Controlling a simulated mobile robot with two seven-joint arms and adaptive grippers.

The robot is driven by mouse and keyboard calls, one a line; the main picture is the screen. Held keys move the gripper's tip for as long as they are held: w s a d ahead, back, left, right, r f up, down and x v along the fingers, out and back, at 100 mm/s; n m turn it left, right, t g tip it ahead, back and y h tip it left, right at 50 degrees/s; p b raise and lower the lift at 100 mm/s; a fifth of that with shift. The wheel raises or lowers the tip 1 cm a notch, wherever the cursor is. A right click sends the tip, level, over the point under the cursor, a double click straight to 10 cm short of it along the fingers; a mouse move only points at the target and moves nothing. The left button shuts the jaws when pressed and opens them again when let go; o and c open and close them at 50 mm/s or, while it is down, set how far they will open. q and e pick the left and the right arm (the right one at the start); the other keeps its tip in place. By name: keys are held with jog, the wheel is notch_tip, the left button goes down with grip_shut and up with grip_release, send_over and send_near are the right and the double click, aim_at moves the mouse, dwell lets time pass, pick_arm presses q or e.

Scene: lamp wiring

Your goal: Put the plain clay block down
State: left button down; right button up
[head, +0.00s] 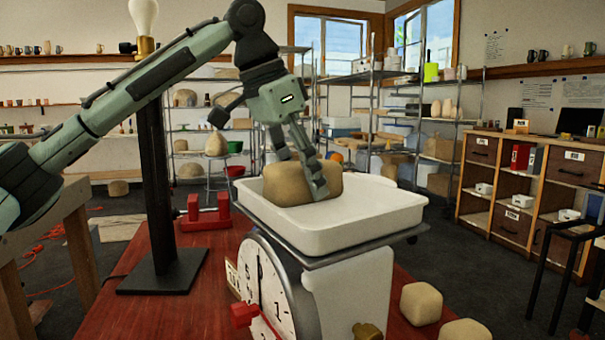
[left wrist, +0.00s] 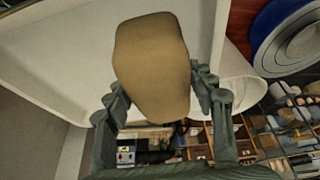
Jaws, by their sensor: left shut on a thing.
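The plain clay block (head: 279,184) is a tan, rounded block at the left part of the white scale tray (head: 385,212). My left gripper (head: 305,172) comes down from above, and its fingers are shut on the block. In the left wrist view the block (left wrist: 151,62) sits between the two fingers (left wrist: 158,95), with the white tray (left wrist: 60,60) behind it. My right gripper is not in view.
The scale (head: 275,285) with its round dial stands on a red table (head: 150,312). A black lamp stand (head: 160,265) and a red clamp-like tool (head: 205,213) are at the left. Two smaller clay blocks (head: 421,303) lie at the front right. Shelves stand behind.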

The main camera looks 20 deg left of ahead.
pick_arm(q)
jog(key=c, duration=0.6)
grip_release()
jog(key=v, duration=1.2)
jog(key=shift+r, duration=0.1)
